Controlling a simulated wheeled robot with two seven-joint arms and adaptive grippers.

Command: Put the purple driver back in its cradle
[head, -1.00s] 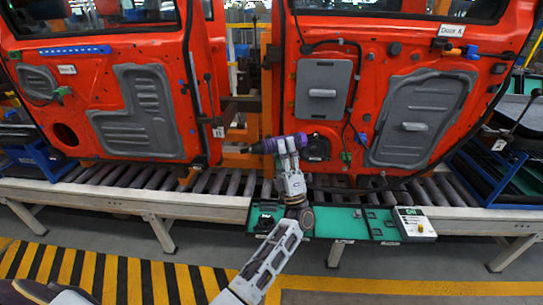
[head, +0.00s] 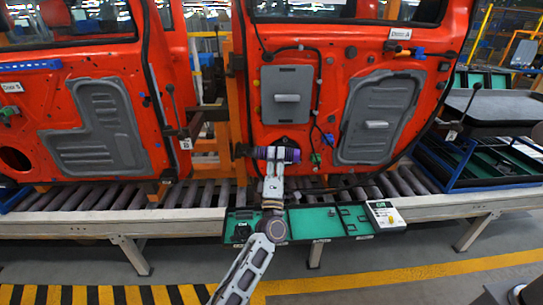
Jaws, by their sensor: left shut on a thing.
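The purple driver (head: 291,155) is held up in front of the lower edge of the red door marked Door A (head: 345,70). It lies about level, its dark nose pointing left. My left gripper (head: 277,154) is shut around its body and hides part of it. A small black holder (head: 241,232) stands at the left end of the green tray (head: 297,224), below and left of the driver. It looks like the cradle and appears empty, but its inside is too small to tell. My right gripper is not in view.
A white box with a display (head: 383,214) stands at the tray's right end. The roller conveyor (head: 209,190) runs behind the tray. A second red door (head: 85,110) hangs at left. Blue-framed racks (head: 470,165) stand at right. Floor in front is clear.

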